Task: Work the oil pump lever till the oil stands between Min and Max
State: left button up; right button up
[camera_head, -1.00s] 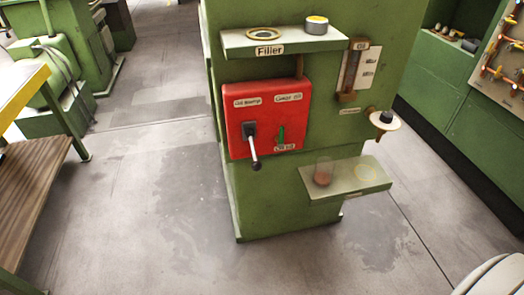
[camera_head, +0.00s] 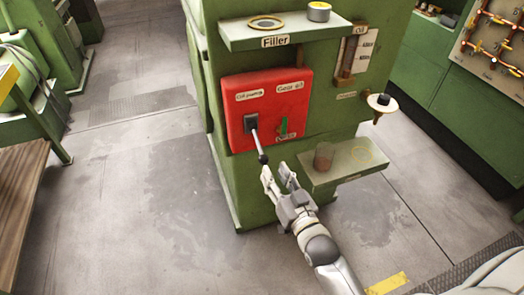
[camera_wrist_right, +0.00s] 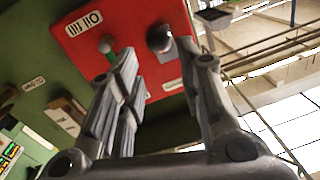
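The pump lever (camera_head: 257,141) is a thin rod with a dark knob, hanging down from a black socket on the red panel (camera_head: 238,95). My right gripper (camera_head: 277,171) is open just below and in front of the knob. In the right wrist view the dark knob (camera_wrist_right: 160,39) appears between the spread fingertips (camera_wrist_right: 156,52); no grip on it shows. The oil gauge (camera_head: 347,57) is a narrow brownish sight glass beside a white marked plate (camera_head: 364,50); its level is too small to read. My left gripper is out of view.
A round knob (camera_head: 382,102) sticks out at right. Floor at left is clear.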

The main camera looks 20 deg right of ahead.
aim_at(263, 158)
jog(key=w, duration=0.6)
jog(key=w+a, duration=0.1)
jog(key=w, duration=0.2)
jog(key=shift+w+a+p, duration=0.1)
jog(key=shift+w+p, duration=0.15)
jog(key=shift+p, duration=0.1)
jog(key=c, duration=0.7)
jog(key=shift+w+f, duration=0.1)
grip_shut()
jog(key=shift+f, duration=0.15)
